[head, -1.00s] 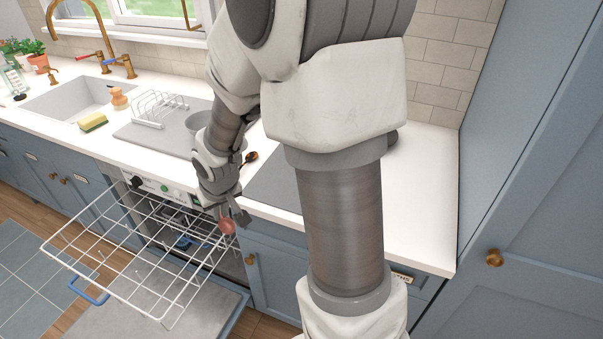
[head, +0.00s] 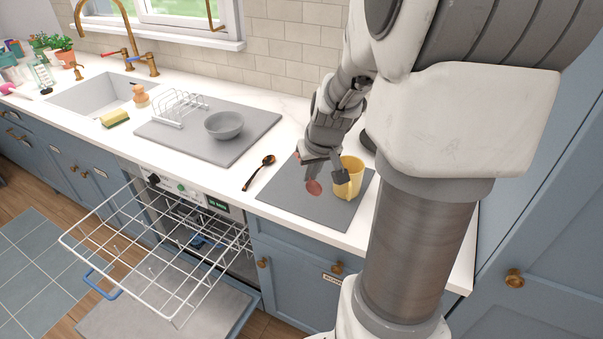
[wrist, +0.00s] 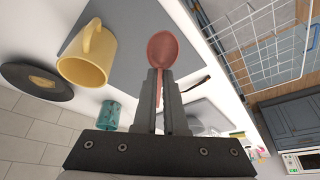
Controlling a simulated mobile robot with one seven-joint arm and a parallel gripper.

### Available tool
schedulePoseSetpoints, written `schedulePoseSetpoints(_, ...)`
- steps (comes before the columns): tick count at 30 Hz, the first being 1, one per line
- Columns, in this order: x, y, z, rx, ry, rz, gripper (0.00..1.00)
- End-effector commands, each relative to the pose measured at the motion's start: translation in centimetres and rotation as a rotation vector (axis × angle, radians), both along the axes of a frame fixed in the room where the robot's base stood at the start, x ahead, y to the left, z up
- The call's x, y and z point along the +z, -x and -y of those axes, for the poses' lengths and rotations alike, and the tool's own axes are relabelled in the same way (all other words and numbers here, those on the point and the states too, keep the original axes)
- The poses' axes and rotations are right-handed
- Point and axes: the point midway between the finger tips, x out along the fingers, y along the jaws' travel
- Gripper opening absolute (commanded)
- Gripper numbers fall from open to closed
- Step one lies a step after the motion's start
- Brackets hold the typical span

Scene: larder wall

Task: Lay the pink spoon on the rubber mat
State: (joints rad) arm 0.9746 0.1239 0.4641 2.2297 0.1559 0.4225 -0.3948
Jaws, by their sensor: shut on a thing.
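My gripper (head: 322,170) is shut on the pink spoon (head: 313,187), which also shows in the wrist view (wrist: 163,50) between the fingers with its bowl pointing away from them. The spoon is over the right-hand grey mat (head: 290,199), seen too in the wrist view (wrist: 128,22). I cannot tell how far above it the spoon is. A yellow mug (head: 350,178) stands on this mat, just right of my gripper; it shows in the wrist view (wrist: 88,58). Part of the spoon's handle is hidden between the fingers.
A dark spoon (head: 260,172) lies on the counter left of the mat. A second grey mat (head: 190,139) farther left holds a wire rack (head: 178,112) and a grey bowl (head: 224,125). The dishwasher's wire basket (head: 150,262) is pulled out. A dark round thing (wrist: 36,80) lies beyond the mug.

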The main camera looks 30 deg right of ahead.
Motion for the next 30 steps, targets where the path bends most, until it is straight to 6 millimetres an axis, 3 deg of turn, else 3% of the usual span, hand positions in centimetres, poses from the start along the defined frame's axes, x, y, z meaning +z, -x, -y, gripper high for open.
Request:
schedulePoseSetpoints(15, -5.5, -8.1, 3.7, 0.001, -0.002, 0.0, 0.0)
schedulePoseSetpoints(23, -6.5, -9.2, 4.3, 0.0, 0.0, -0.001, 0.0)
schedulePoseSetpoints(30, -9.8, -9.2, 4.3, 0.001, -0.001, -0.003, 0.0)
